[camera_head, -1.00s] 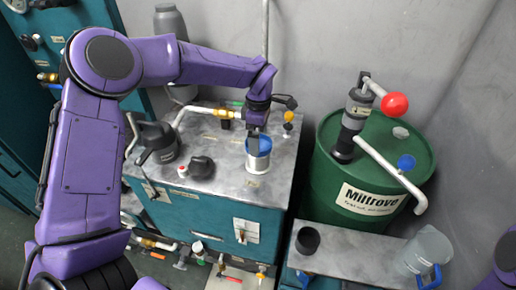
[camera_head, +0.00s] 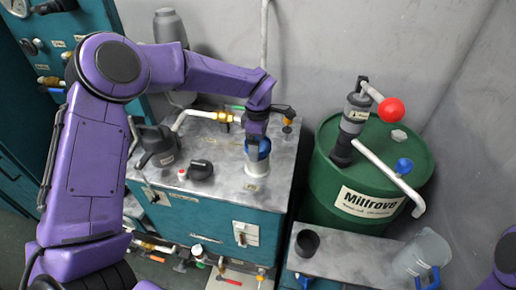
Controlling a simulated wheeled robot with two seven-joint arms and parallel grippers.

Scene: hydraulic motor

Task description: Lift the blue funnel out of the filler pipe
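The blue funnel (camera_head: 265,150) sits in the top of the short pale filler pipe (camera_head: 257,166) on the grey metal top of the teal cabinet. My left gripper (camera_head: 257,142) points down from above at the funnel and covers much of its near rim and mouth. The fingertips are at the funnel, but their spacing is too small and hidden to tell open from shut. Only a purple part of my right arm shows at the lower right edge; its gripper is out of view.
On the cabinet top (camera_head: 225,200) stand a dark can (camera_head: 157,145) and a black knob (camera_head: 200,169), left of the pipe. A green drum (camera_head: 325,190) with a hand pump stands right. A low bench (camera_head: 345,255) holds a black cup (camera_head: 307,242) and a clear jug (camera_head: 422,255).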

